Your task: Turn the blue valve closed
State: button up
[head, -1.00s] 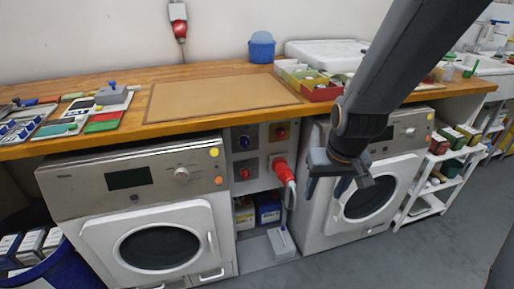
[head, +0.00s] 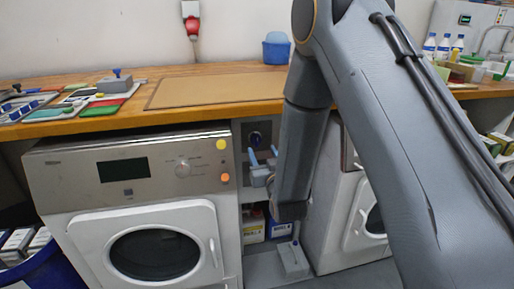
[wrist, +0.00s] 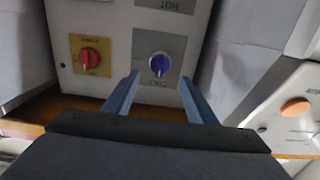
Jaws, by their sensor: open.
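The blue valve (head: 256,138) is a round blue knob on a dark grey square of the panel between the two washing machines. It also shows in the wrist view (wrist: 159,65), with a pale mark on its face. My gripper (head: 263,154) is open and empty, in front of the panel and just below the knob in the head view. In the wrist view its two fingers (wrist: 159,77) point at the panel with the knob between their tips in the picture. I see no contact, and the remaining gap is hard to judge.
A red knob on a yellow square (wrist: 90,58) sits beside the blue one on the panel. The left washing machine (head: 110,215) with an orange button (wrist: 296,107) stands close by. The wooden worktop (head: 190,82) overhangs the panel. Boxes (head: 254,228) stand below.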

aim_at(257, 141)
jog(key=x, duration=0.7)
jog(key=shift+w+a, duration=0.1)
jog(key=shift+w, duration=0.2)
jog(key=c, duration=1)
